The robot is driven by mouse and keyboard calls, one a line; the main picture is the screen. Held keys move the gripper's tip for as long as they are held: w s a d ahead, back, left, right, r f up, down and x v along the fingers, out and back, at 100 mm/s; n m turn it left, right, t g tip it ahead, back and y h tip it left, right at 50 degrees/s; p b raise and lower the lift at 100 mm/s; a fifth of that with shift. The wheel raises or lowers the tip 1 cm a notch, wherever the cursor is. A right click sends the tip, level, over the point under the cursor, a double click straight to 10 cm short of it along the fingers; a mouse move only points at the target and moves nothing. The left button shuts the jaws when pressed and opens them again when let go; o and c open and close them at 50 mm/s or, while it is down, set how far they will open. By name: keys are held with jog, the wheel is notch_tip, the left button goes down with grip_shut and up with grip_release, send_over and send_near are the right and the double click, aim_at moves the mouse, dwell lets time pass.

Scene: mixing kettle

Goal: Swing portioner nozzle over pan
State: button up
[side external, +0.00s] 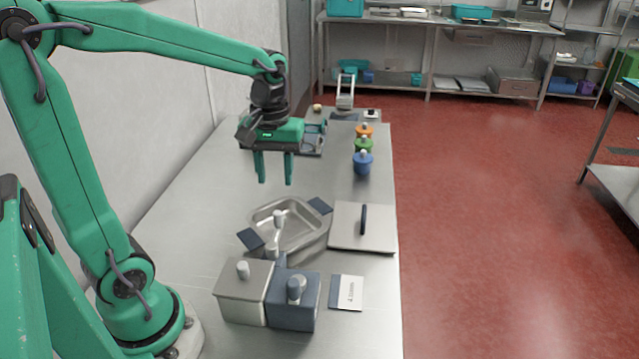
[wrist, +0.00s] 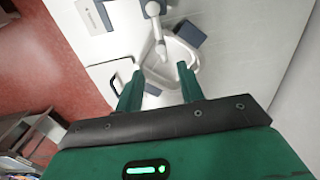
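The metal pan (side external: 300,240) with two dark blue handles sits mid-table; it also shows in the wrist view (wrist: 158,72). The portioner (side external: 246,303) seems to be the grey and blue boxes with knobs at the near end. Its pale nozzle arm (side external: 272,250) reaches from the boxes toward the pan; in the wrist view the arm (wrist: 157,28) ends overlapping the pan's edge. I cannot tell exactly how far it reaches over the pan. My gripper (side external: 274,182) hangs above the table beyond the pan, fingers apart and empty, touching nothing.
A flat lid (side external: 350,238) with a dark handle lies right of the pan. A label card (side external: 347,292) lies right of the boxes. Orange, green and blue lidded pots (side external: 363,164) stand farther back, near a device (side external: 345,92). A wall borders the left; the table's left middle is clear.

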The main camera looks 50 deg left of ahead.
notch_tip(320, 180, up, 3)
jog(key=shift+r, duration=0.15)
dwell(0.3)
dwell(0.6)
